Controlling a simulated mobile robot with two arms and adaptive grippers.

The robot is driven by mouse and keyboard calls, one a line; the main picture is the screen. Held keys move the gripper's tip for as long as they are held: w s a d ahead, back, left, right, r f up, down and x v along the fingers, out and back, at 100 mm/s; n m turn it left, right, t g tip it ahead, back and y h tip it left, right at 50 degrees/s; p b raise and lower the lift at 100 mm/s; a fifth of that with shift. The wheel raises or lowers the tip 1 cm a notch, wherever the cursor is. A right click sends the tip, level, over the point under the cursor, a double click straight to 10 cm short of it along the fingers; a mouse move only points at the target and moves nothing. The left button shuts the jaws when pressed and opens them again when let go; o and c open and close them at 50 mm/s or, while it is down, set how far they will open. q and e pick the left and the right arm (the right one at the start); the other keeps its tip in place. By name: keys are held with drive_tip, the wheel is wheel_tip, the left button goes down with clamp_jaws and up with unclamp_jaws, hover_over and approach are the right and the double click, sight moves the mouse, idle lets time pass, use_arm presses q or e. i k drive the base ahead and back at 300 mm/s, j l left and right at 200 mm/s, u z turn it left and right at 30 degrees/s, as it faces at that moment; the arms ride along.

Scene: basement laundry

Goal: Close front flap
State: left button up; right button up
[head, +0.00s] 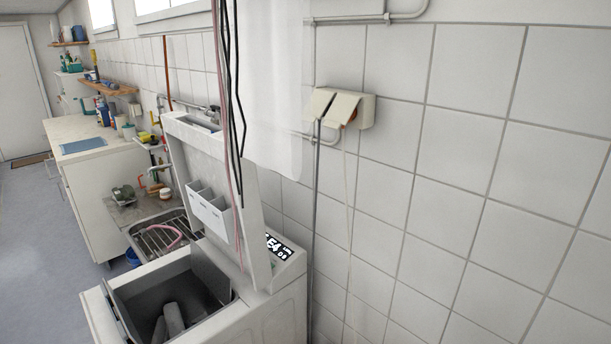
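A white top-loading washing machine (262,322) stands against the tiled wall at bottom centre in the head view, cut off by the lower edge. Its lid (232,246) is raised, with a white detergent drawer (209,211) on its inner side. The square opening shows a dark grey drum (190,302). A grey flap (122,312) stands open along the front, left side of the opening. A second grey flap (212,272) stands up at the back, right side. The flaps' lower parts are hidden inside. Neither of my grippers is in view.
Black and pink cables (230,90) hang in front of the lid. A lit control panel (279,248) sits behind it. A sink with a pink hose (165,237) and a cluttered counter (92,135) lie beyond. The floor (40,240) at left is clear.

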sight(127, 330)
drive_tip(key=j+u, duration=0.15)
drive_tip(key=j, duration=0.25)
drive_tip(key=i+j+u, duration=0.2)
drive_tip(key=j, duration=0.2)
drive_tip(key=j+u, duration=0.15)
drive_tip(key=j, duration=0.25)
drive_tip(key=i+j+u, duration=0.15)
drive_tip(key=j, duration=0.25)
